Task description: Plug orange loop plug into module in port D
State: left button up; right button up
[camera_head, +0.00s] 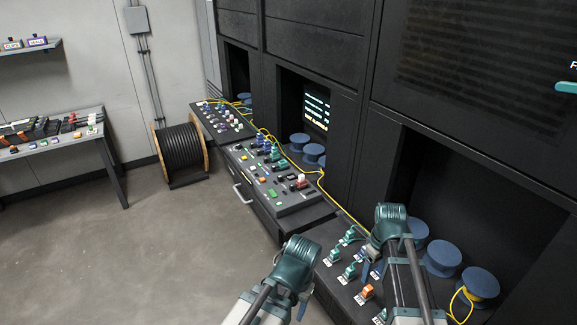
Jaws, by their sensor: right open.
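An orange plug (366,292) stands on the dark bench at the lower right, beside small white labels. Several teal plugs or ports (349,271) stand in rows behind and left of it. Port letters are too small to read, so I cannot tell which is port D. My right gripper (374,264) is open, low over this bench behind the orange plug and partly hidden by my right arm. I cannot see anything held in it. My left arm shows at the bottom middle, in front of the bench; its fingertips are not in view.
Blue spools (442,257) stand in the recess at right, with a yellow cable (331,197) running along the benches. A middle panel (277,179) carries several coloured plugs and buttons. A black cable drum (181,149) and a side table (55,139) stand at left. The floor between is clear.

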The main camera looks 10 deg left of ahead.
aim_at(369, 288)
jog(key=shift+f, duration=0.15)
notch_tip(369, 288, down, 9)
jog(key=b, duration=0.9)
dwell(0.9)
grip_shut()
jog(key=shift+r, duration=0.25)
dwell(1.2)
